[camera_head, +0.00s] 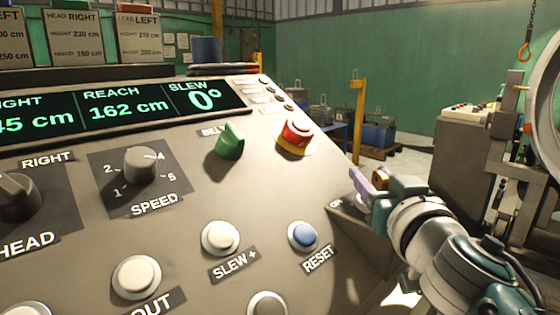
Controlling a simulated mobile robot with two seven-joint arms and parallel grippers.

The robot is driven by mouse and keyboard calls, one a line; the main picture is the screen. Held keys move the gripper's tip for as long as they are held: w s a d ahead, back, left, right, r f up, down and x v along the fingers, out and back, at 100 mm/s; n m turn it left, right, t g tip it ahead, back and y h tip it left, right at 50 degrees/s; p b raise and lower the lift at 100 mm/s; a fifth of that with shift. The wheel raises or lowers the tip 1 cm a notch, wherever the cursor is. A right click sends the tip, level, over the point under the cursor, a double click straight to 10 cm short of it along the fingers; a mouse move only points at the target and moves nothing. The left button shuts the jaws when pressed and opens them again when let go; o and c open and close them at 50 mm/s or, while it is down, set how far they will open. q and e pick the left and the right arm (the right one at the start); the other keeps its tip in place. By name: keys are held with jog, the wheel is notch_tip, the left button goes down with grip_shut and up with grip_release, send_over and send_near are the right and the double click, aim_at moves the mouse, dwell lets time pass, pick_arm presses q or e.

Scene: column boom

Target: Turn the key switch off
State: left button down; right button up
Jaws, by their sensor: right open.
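My right gripper (368,180) reaches in from the lower right, at the right edge of the sloped control panel (190,195). Its two fingertips, one purple and one brownish gold, are apart. A small label (336,204), which seems to read "ON", is just left of the gripper. A pale round piece beside the label, under the fingers, is mostly covered by the gripper. I cannot make out a key there, nor whether the fingers touch anything. My left gripper is not in view.
A red emergency button (296,133) on a yellow base and a green belt knob (230,142) are up-left of the gripper. A blue reset button (303,236) is below left. A speed knob (141,164) and white buttons are further left. A display (130,106) runs along the top.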

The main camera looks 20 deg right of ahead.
jog(key=shift+w+d, duration=0.2)
jog(key=shift+w, duration=0.25)
jog(key=shift+s, duration=0.1)
grip_shut()
